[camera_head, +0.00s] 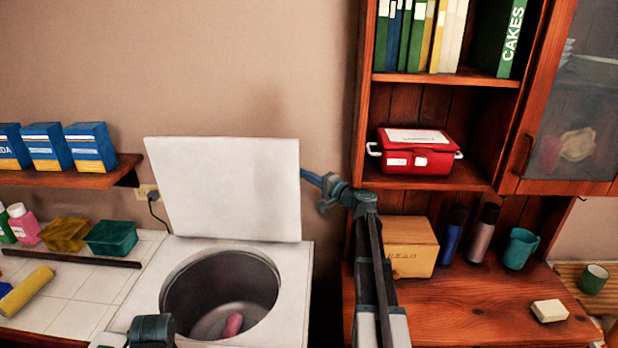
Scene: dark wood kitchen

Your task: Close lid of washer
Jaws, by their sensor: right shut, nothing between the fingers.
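The white washer (301,285) stands at the lower middle, with its round drum opening (220,285) uncovered. A pink item (233,324) lies inside the drum. The flat white lid (225,190) is raised, standing up at the back of the washer. My right gripper (311,178) is shut and empty at the lid's right edge. Its tip meets that edge in the picture; I cannot tell whether it touches the lid or reaches behind it. Part of my left arm shows at the bottom edge, but its gripper is not visible.
A wooden cabinet with a red box (415,152) stands close right of my right arm. Its counter holds a wooden box (410,246), bottles and a teal mug (519,248). Left of the washer are a tiled counter (75,318) and a shelf with blue boxes (90,146).

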